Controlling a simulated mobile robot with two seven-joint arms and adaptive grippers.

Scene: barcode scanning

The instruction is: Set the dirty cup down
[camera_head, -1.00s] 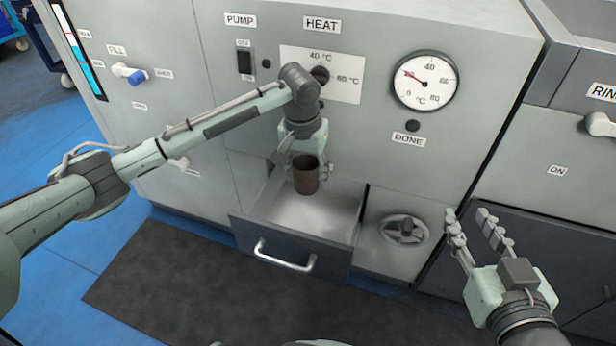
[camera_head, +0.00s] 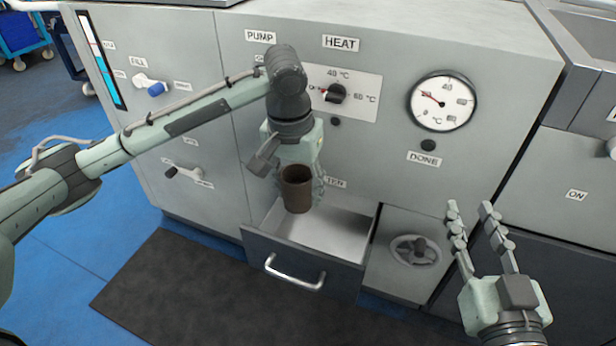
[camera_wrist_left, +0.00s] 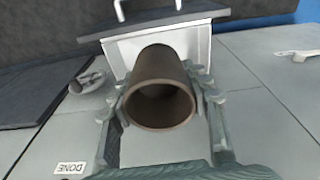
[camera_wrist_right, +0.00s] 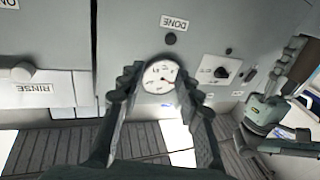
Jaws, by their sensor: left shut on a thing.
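The dirty cup (camera_head: 297,188) is a brown open-topped cylinder. My left gripper (camera_head: 304,178) is shut on it and holds it roughly upright above the open drawer. In the left wrist view the cup (camera_wrist_left: 160,98) sits between the two fingers, its open mouth toward the camera and its inside empty. The drawer (camera_head: 352,233) is pulled out, with a pale, bare floor. My right gripper (camera_head: 470,222) is open and empty, to the right of the drawer and well apart from the cup. Its spread fingers also show in the right wrist view (camera_wrist_right: 160,82).
The grey machine front carries a heat knob (camera_head: 336,93), a temperature dial (camera_head: 442,102) and a fill valve (camera_head: 150,85). A round handwheel (camera_head: 414,250) sits right of the drawer. The drawer handle (camera_head: 295,275) sticks out in front, over a dark mat (camera_head: 190,290).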

